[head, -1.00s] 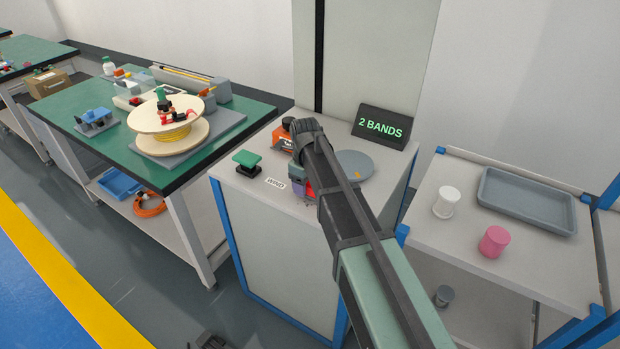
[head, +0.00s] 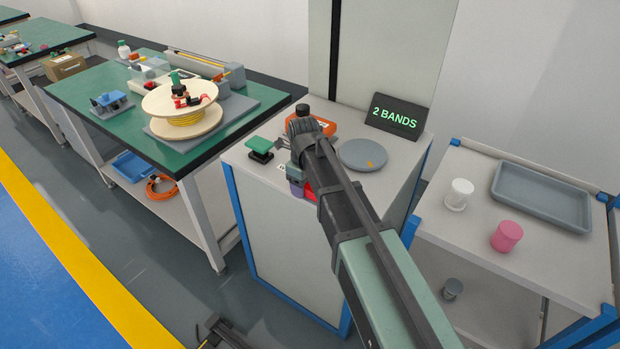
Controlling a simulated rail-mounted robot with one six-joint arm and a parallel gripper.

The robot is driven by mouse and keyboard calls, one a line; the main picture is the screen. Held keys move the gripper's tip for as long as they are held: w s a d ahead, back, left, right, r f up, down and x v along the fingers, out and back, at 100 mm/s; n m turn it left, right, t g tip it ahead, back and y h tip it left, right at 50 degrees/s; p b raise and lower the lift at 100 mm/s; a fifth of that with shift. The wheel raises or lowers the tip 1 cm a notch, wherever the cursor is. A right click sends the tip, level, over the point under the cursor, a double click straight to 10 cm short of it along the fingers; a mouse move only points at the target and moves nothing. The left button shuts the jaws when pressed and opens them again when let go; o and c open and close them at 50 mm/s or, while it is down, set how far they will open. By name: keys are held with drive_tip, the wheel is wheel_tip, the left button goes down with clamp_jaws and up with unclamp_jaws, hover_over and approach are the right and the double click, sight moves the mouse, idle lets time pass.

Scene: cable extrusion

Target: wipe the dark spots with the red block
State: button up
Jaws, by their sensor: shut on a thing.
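My gripper (head: 296,180) is over the front part of the cabinet's pale top (head: 345,194), partly hidden behind my own wrist. It is shut on a small block, of which a red part (head: 309,191) and a purple part (head: 297,189) show below the wrist. The block is low, at or just above the surface; I cannot tell whether it touches. I cannot make out any dark spots now; the arm and block cover part of the top.
On the cabinet top are a green-topped piece (head: 260,147), an orange case (head: 322,125), a grey disc (head: 363,155) and a "2 BANDS" sign (head: 397,117). A spool (head: 181,112) stands on the green bench. A side table holds a grey tray (head: 542,196), white spool (head: 459,194) and pink spool (head: 507,236).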

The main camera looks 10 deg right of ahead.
drive_tip(key=shift+s+d+f, duration=0.1)
drive_tip(key=shift+s+d, duration=0.7)
drive_tip(key=shift+s, duration=0.15)
drive_tip(key=shift+w+d, duration=1.7)
drive_tip(key=shift+w, duration=0.25)
drive_tip(key=shift+w+d, duration=1.7)
drive_tip(key=shift+w, duration=0.2)
drive_tip(key=shift+s+d, duration=0.85)
drive_tip(key=shift+s, duration=0.05)
drive_tip(key=shift+s+a, duration=2.3)
drive_tip(key=shift+s, duration=0.15)
drive_tip(key=shift+s+a, duration=1.1)
drive_tip(key=shift+s, duration=0.1)
drive_tip(key=shift+s+d, duration=0.8)
drive_tip(key=shift+d, duration=0.1)
drive_tip(key=shift+w+d, duration=0.8)
drive_tip(key=shift+w, duration=0.2)
drive_tip(key=shift+w+d, duration=2.55)
drive_tip(key=shift+w, duration=0.25)
drive_tip(key=shift+s+d, duration=0.85)
drive_tip(key=shift+s, duration=0.05)
drive_tip(key=shift+s+a, duration=3.4)
drive_tip(key=shift+s, duration=0.25)
